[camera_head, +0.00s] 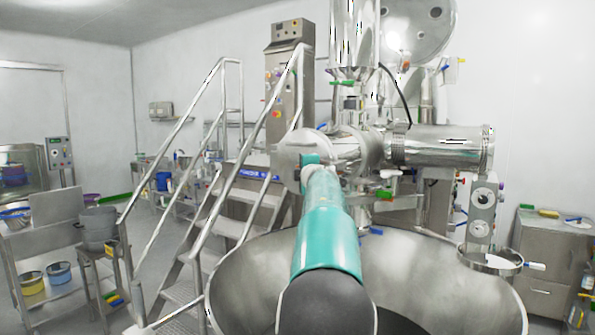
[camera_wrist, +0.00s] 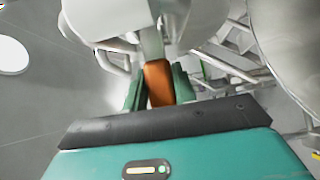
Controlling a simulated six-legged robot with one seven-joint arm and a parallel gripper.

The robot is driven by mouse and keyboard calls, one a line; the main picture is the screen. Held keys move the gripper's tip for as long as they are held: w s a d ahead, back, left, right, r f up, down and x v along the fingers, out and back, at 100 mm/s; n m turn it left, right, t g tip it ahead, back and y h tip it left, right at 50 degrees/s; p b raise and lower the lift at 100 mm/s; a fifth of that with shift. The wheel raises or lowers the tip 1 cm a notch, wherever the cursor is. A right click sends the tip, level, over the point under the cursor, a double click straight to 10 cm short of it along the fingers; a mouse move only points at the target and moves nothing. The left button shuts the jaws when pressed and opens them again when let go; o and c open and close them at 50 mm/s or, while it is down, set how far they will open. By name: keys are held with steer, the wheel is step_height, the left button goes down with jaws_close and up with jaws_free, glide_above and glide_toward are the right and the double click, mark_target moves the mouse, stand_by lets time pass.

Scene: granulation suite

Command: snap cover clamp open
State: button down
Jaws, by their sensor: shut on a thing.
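In the wrist view, the two green fingers of my gripper (camera_wrist: 158,92) are shut on an orange handle (camera_wrist: 159,80), one finger on each side of it. The handle joins a grey metal lever (camera_wrist: 151,42) that runs up between pale rounded metal parts, apparently the clamp at the cover. In the head view, my teal arm reaches forward to the domed steel cover (camera_head: 290,152) at the left end of the horizontal steel cylinder. My gripper (camera_head: 311,160) is at this cover, and the arm hides most of it and the orange handle. The cover appears closed against the cylinder.
A wide steel bowl (camera_head: 252,270) lies below my arm. Metal stairs with handrails (camera_head: 195,200) stand to the left, and a control column (camera_head: 284,90) behind. A steel cabinet (camera_head: 546,255) stands at the right. Open floor shows at left in the wrist view.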

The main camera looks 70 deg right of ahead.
steer(key=s+n+t+y, duration=0.1)
steer(key=y, duration=0.1)
steer(key=s+n+t+y, duration=0.1)
steer(key=n+t+y, duration=0.1)
steer(key=s+n+t+y, duration=0.1)
steer(key=n+t+y, duration=0.1)
steer(key=shift+s+r, duration=0.1)
steer(key=shift+s, duration=0.3)
steer(key=shift+r, duration=0.25)
stand_by(0.8)
steer(key=c, duration=1.5)
jaws_free()
steer(key=shift+d, duration=0.1)
steer(key=o, duration=0.4)
steer(key=shift+s+d+f, duration=0.25)
steer(key=shift+d, duration=0.15)
steer(key=v, duration=0.8)
steer(key=a+v, duration=0.1)
steer(key=v, duration=0.4)
steer(key=shift+w+a, duration=0.1)
steer(key=shift+w, duration=0.15)
